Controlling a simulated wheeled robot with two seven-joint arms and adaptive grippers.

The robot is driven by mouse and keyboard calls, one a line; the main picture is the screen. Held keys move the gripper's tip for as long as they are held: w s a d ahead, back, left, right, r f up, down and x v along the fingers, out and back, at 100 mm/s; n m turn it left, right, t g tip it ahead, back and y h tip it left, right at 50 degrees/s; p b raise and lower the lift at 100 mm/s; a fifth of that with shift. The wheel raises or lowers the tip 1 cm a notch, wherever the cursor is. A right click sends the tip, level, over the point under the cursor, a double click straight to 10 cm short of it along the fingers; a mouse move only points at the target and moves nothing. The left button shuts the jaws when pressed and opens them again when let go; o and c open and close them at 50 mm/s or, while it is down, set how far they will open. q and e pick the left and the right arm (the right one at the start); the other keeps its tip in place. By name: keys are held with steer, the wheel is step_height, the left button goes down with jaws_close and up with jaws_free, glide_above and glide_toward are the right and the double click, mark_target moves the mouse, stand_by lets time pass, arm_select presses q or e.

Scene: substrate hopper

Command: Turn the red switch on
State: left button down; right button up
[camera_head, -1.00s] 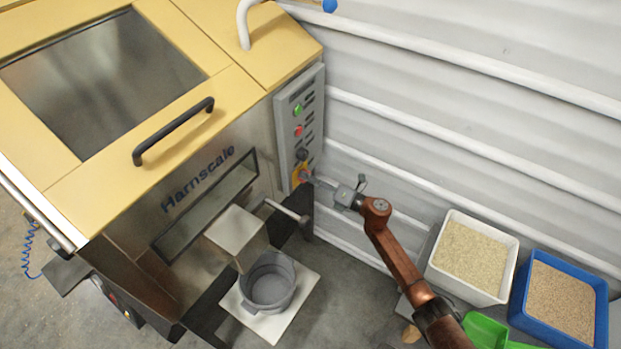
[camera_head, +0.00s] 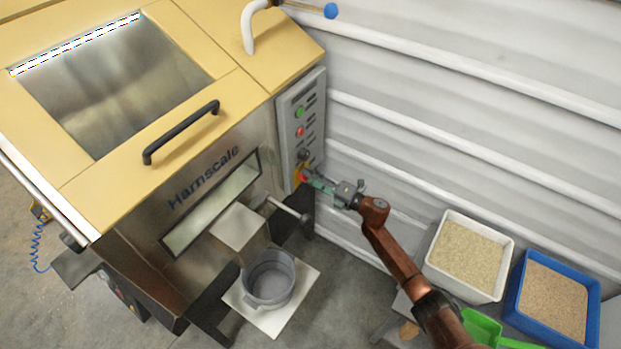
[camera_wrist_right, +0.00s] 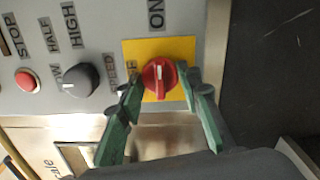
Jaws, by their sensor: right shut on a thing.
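The red switch (camera_head: 303,176) is a round knob on a yellow plate, low on the grey control panel (camera_head: 288,142) of the hopper. In the right wrist view the red switch (camera_wrist_right: 159,73) has its white mark pointing up the picture, toward the word ON. The OFF label at its left is partly covered. My right gripper (camera_head: 316,183) reaches the panel from the right. In the wrist view its green fingers (camera_wrist_right: 160,88) are shut on the red switch, one on each side. My left gripper is not in view.
A black speed knob (camera_wrist_right: 80,79) and a red stop button (camera_wrist_right: 28,80) sit beside the switch. A grey pot (camera_head: 269,279) stands on a white plate below the spout. A white tray (camera_head: 436,268) and a blue tray (camera_head: 594,314) hold granules at right.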

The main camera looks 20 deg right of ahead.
steer(key=shift+d, duration=0.1)
steer(key=o, duration=1.1)
steer(key=shift+o, duration=0.3)
